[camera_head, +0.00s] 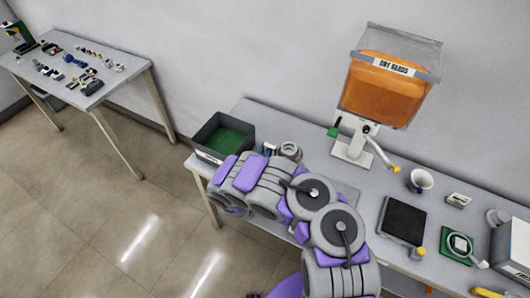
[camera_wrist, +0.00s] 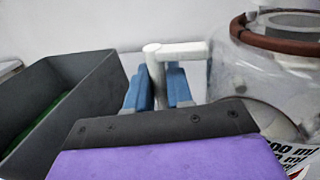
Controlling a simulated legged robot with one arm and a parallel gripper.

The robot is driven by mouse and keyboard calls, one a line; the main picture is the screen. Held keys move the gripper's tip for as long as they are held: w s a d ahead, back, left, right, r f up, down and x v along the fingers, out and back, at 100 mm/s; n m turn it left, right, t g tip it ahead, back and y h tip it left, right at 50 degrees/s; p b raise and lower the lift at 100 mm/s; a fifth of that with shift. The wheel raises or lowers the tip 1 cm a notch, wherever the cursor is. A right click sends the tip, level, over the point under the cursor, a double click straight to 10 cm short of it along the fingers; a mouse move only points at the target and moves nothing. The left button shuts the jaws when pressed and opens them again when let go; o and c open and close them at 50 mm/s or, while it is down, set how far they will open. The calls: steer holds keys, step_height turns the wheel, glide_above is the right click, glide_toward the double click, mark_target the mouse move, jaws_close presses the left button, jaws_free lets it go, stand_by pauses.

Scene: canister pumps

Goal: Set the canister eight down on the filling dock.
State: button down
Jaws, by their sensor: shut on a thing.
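A clear canister (camera_wrist: 275,75) with a brown rim and printed ml marks fills the right of the wrist view. It also shows in the head view (camera_head: 290,151), beyond my arm on the bench. My gripper (camera_wrist: 160,88) has its blue fingers shut on the canister's white handle (camera_wrist: 182,50). No label marks the filling dock. A white dispenser stand (camera_head: 352,150) and a flat dark pad (camera_head: 403,220) are to the right.
A dark bin (camera_head: 224,137) with a green inside stands left of the canister. An orange hopper (camera_head: 390,85) tops the dispenser. Another table (camera_head: 80,70) stands far left.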

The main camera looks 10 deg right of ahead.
steer(key=shift+d+f, duration=0.4)
steer(key=shift+f, duration=0.1)
steer(key=shift+a, duration=0.1)
steer(key=shift+a, duration=0.1)
steer(key=c, duration=1.3)
jaws_free()
steer(key=shift+a+f, duration=0.1)
steer(key=shift+a, duration=0.1)
steer(key=o, duration=0.3)
steer(key=shift+d, duration=0.3)
